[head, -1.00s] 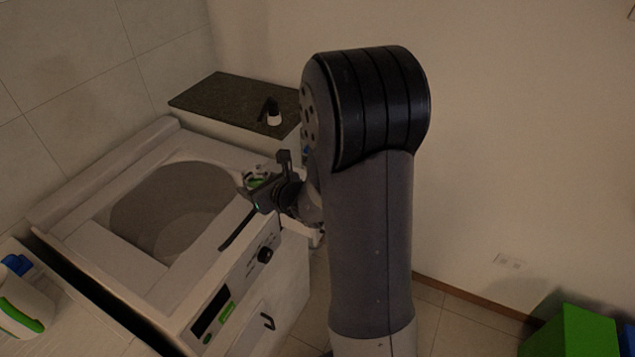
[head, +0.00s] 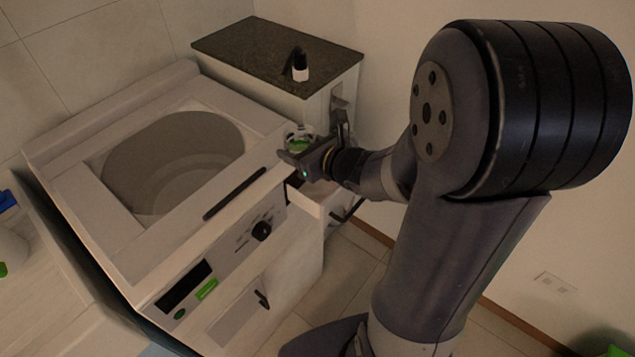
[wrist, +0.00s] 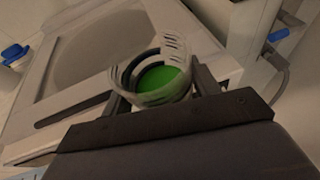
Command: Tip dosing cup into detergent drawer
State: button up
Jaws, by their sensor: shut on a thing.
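The dosing cup (head: 301,142) is a small clear cup with green contents. It also shows in the wrist view (wrist: 163,80), where I look down into its open top. My gripper (head: 297,152) is shut on the cup, with one finger on each side in the wrist view (wrist: 160,92). The cup looks about upright, above the front right corner of the washing machine (head: 250,210). The detergent drawer (head: 322,202) is pulled out of the machine's front, just below my gripper. My gripper and wrist hide part of the drawer's inside.
The machine's round top opening (head: 172,160) lies left of my gripper. A dark-topped cabinet (head: 255,50) behind carries a small black-and-white bottle (head: 300,70). A knob (head: 261,231) is on the front panel. Open floor lies in front of the machine.

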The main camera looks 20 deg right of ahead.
jog(key=s+a+f+n+g+y+b, duration=0.1)
jog(key=s+a+f+b, duration=0.3)
jog(key=s+f+b, duration=0.4)
jog(key=shift+s+n+y+b, duration=0.3)
jog(key=shift+n+y+b, duration=0.15)
jog(key=shift+b, duration=0.25)
jog(key=shift+d+r, duration=0.1)
jog(key=w+d+r+m+g+p, duration=0.1)
jog(key=p, duration=0.3)
jog(key=w+d+m+g+y+p, duration=0.1)
jog(key=m+p, duration=0.1)
jog(key=p, duration=0.3)
jog(key=w+d+r+m+g+y+p, duration=0.1)
jog(key=p, duration=0.4)
jog(key=shift+w+r+m+g, duration=0.25)
jog(key=shift+w+r+g, duration=0.05)
jog(key=shift+w+g, duration=0.1)
jog(key=shift+w+d+f+m+g+y+p, duration=0.1)
jog(key=shift+f+m+g+y+p, duration=0.25)
jog(key=shift+m+p, duration=0.25)
jog(key=shift+r+m+g+y+p, duration=0.7)
jog(key=shift+m+p, duration=0.3)
jog(key=shift+p, duration=1)
jog(key=shift+w+d+f+m+y, duration=0.15)
jog(key=shift+f+m+y, duration=0.25)
jog(key=shift+m, duration=0.2)
dwell(1.0)
